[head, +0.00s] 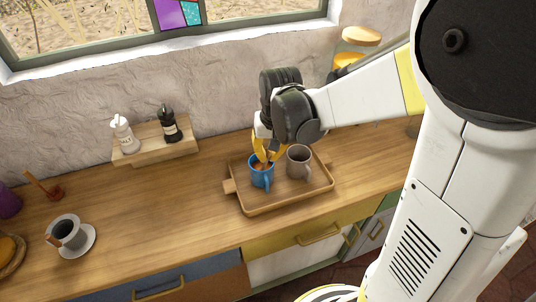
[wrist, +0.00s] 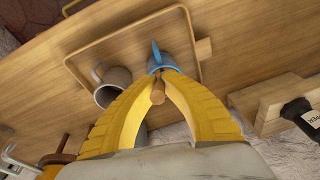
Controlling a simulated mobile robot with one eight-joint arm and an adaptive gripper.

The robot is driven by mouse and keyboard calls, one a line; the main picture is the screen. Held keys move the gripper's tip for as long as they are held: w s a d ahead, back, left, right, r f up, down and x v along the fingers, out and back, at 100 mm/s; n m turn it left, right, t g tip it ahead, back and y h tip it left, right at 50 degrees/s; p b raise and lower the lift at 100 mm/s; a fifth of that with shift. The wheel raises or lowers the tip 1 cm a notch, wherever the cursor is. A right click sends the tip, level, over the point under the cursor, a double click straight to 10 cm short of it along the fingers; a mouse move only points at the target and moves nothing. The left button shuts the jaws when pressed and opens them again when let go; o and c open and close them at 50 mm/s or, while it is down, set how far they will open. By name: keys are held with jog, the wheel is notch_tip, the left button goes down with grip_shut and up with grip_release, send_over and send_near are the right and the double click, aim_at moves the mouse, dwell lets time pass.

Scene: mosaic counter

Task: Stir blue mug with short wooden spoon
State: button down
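The blue mug (head: 260,178) stands upright on a wooden tray (head: 290,206), left of a grey-brown mug. My gripper (head: 265,158) points down over the blue mug, with its yellow fingertips at the mug's opening. In the wrist view, my gripper (wrist: 163,72) has its fingertips closed together around the short wooden spoon (wrist: 157,96), whose rounded handle end sticks up between the fingers. The spoon's lower end is hidden by the fingers and the mug. The blue mug (wrist: 157,57) is partly covered by the fingertips in that view.
The grey-brown mug (head: 299,162) stands close to the right of the blue mug. A wooden stand (head: 155,144) with a white and a black bottle is at the back. A cup on a saucer (head: 86,247) is at the left. The counter between is clear.

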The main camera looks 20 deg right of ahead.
jog(key=s+r+p, duration=0.4)
jog(key=r+p, duration=0.7)
jog(key=r, duration=0.3)
dwell(0.5)
jog(key=shift+s, duration=0.1)
dwell(0.3)
